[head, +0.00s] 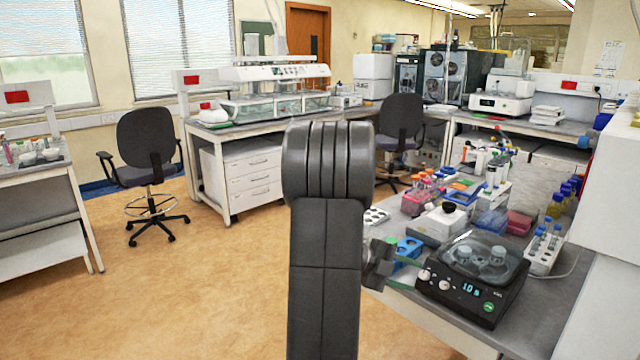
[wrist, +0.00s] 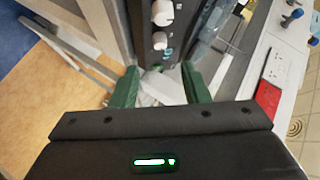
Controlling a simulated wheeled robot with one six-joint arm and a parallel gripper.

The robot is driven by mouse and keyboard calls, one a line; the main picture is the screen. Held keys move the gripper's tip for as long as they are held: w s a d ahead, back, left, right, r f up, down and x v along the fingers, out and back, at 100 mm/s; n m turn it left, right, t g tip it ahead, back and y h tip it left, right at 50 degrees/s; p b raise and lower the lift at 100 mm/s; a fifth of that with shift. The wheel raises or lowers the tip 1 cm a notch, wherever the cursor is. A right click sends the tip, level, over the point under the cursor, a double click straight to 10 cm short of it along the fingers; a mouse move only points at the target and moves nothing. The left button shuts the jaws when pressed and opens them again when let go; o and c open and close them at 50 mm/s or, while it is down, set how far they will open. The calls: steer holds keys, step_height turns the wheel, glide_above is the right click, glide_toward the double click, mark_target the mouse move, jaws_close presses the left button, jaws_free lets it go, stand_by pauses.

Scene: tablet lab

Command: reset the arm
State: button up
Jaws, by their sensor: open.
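My arm stands upright in the middle of the head view and hides part of the bench behind it. My gripper (head: 416,275) shows just right of the arm, low at the bench's front edge, with its green fingers pointing right at the front of a black benchtop device (head: 472,285). In the wrist view my gripper (wrist: 160,87) has its two green fingers apart, with nothing held between them. The device's front panel with two white knobs (wrist: 161,14) is just beyond the fingers. Whether the fingers touch the device cannot be told.
A blue rack (head: 408,250) stands close behind the gripper. A white tube rack (head: 544,248) is right of the device, and several racks and bottles crowd the bench (head: 540,325). Two office chairs (head: 148,150) stand farther back. The floor (head: 190,290) at left is clear.

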mark_target(442, 285)
steer(key=x, duration=0.8)
steer(key=shift+d+f, duration=0.1)
steer(key=shift+d, duration=0.1)
steer(key=shift+a, duration=0.1)
